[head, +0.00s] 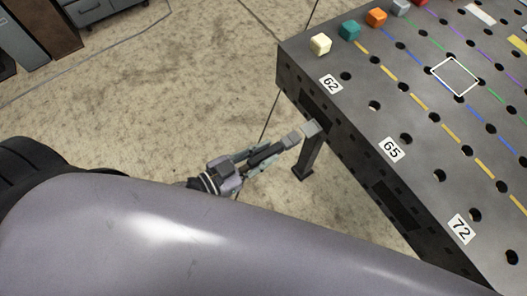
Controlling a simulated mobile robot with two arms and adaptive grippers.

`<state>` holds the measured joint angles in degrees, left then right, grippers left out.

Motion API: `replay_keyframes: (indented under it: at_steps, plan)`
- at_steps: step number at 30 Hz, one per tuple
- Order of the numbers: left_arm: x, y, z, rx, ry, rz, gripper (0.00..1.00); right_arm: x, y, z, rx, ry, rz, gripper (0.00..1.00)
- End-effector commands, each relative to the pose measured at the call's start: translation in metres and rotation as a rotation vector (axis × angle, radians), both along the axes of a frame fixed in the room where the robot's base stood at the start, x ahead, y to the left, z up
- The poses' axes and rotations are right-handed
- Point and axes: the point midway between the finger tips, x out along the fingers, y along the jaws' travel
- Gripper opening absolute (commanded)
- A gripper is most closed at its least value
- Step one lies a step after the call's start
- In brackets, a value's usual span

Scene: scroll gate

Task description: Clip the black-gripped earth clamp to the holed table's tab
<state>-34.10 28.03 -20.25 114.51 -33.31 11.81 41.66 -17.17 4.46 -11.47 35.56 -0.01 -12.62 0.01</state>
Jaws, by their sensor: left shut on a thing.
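The holed table (345,115) stands at the right, a dark grey slab with rows of holes and number labels. A small light grey tab (311,128) sticks out at its near left side, by a dark panel. My left gripper (257,157) is shut on the earth clamp, whose black grip (268,153) shows between the fingers. The clamp's grey front end points at the tab and looks very close to it. I cannot tell whether the two touch or whether the jaws are around the tab. My right gripper is not in view.
Small coloured blocks, among them a cream one (320,44) and a teal one (350,30), stand along the table's far edge. A table leg (308,158) stands just behind the tab. Dark cabinets (40,30) are at the far left. The floor between is clear.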

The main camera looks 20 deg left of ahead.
Motion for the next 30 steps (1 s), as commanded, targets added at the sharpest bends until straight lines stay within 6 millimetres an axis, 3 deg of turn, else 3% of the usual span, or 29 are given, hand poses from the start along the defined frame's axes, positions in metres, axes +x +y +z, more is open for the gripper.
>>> replay_keyframes:
  at_steps: [30]
  plan:
    - [0.013,-0.01,0.001,0.0,-0.002,0.0,0.0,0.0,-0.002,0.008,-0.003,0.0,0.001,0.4]
